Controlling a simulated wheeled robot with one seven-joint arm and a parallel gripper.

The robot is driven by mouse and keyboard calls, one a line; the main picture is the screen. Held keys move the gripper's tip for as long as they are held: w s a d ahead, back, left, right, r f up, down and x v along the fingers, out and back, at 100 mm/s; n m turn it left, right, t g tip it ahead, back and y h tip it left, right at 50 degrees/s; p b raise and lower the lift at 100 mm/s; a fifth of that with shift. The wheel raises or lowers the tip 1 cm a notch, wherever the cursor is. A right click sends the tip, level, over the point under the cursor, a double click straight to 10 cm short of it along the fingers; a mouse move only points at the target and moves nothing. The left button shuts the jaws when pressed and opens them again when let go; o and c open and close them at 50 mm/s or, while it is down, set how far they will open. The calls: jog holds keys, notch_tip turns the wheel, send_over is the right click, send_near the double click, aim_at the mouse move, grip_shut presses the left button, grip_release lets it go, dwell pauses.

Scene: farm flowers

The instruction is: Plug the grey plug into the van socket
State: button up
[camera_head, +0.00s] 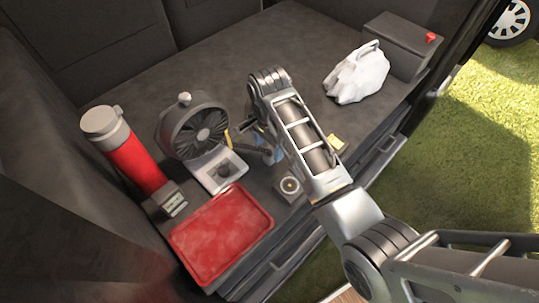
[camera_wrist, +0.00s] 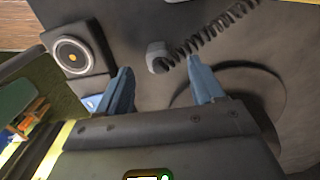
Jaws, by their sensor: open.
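The grey plug (camera_wrist: 157,58) lies on the dark van floor in the wrist view, with a black coiled cord (camera_wrist: 210,34) running from it. My gripper (camera_wrist: 161,78) has its two blue fingers spread apart, and the plug shows between and just beyond their tips. I cannot tell how high the fingers are above it. In the head view my gripper (camera_head: 267,147) is low over the floor beside the fan, and I cannot make out the plug there. The van socket, a pale ring with a yellow centre on a black square block (camera_wrist: 72,52), also shows in the head view (camera_head: 289,186).
A black fan (camera_head: 197,131) on a pale base (camera_head: 218,171), a red flask (camera_head: 126,150) and a red tray (camera_head: 220,235) stand left of my gripper. A white jug (camera_head: 357,75) and dark box (camera_head: 397,45) are at the back right. Floor behind my arm is clear.

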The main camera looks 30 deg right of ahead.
aim_at(269, 152)
jog(key=shift+s+d+f, duration=0.1)
jog(key=shift+f, duration=1.8)
jog(key=c, duration=1.1)
